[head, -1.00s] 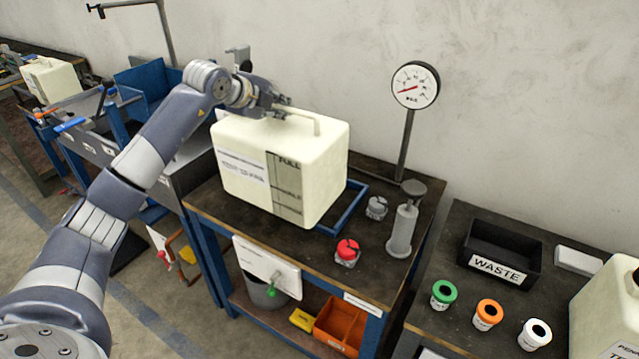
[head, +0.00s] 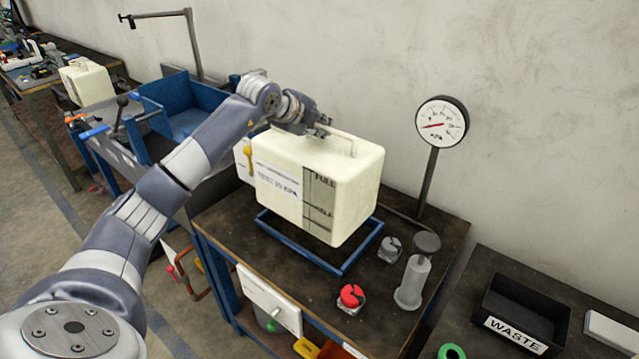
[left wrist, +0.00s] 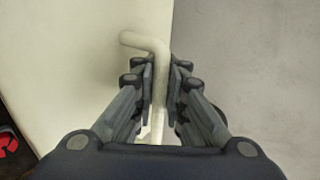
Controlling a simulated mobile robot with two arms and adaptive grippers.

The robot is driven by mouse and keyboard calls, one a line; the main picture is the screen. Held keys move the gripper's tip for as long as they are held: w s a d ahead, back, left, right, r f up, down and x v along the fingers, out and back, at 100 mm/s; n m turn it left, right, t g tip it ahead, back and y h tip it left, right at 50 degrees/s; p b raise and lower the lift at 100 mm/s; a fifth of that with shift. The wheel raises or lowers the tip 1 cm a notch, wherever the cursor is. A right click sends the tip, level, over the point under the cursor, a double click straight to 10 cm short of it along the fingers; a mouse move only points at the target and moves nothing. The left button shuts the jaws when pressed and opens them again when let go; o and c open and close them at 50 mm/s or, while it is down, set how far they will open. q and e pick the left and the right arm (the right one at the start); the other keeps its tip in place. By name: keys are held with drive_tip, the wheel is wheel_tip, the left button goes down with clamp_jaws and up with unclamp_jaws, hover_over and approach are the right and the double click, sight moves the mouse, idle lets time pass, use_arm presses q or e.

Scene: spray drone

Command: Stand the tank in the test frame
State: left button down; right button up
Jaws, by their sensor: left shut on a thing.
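The cream tank (head: 340,180), with a label and level marks on its front, hangs from my left gripper (head: 325,128) by its top handle (head: 345,138). In the left wrist view the fingers (left wrist: 160,85) are shut on both sides of the handle (left wrist: 153,62). The blue test frame (head: 340,268) lies on the dark bench top below the tank. The tank looks held above the frame, roughly over it; its far side and the frame's back edge are hidden. My right gripper is not in view.
A pressure gauge (head: 441,122) stands on a post behind the frame. A grey pump (head: 414,275), a grey fitting (head: 390,248) and a red-topped valve (head: 351,298) stand right of the frame. A black waste bin (head: 525,310) is on the right table. Another tank (head: 87,82) stands far left.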

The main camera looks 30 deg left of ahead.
sight(319, 142)
use_arm(q)
drive_tip(key=f, duration=0.2)
drive_tip(key=f+p, duration=0.1)
drive_tip(key=f, duration=0.1)
drive_tip(key=shift+w, duration=0.2)
drive_tip(key=shift+f, duration=0.5)
drive_tip(key=shift+f+p, duration=0.65)
drive_tip(key=shift+f, duration=1.2)
drive_tip(key=c, duration=2)
unclamp_jaws()
drive_tip(key=shift+s+f, duration=0.15)
drive_tip(key=shift+f, duration=0.2)
drive_tip(key=o, duration=0.4)
drive_tip(key=shift+d, duration=0.1)
drive_tip(key=shift+c, duration=0.2)
drive_tip(key=shift+r, duration=0.15)
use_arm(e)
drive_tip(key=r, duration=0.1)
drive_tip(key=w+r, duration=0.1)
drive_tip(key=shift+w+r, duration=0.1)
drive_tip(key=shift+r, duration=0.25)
use_arm(q)
drive_tip(key=shift+s, duration=0.15)
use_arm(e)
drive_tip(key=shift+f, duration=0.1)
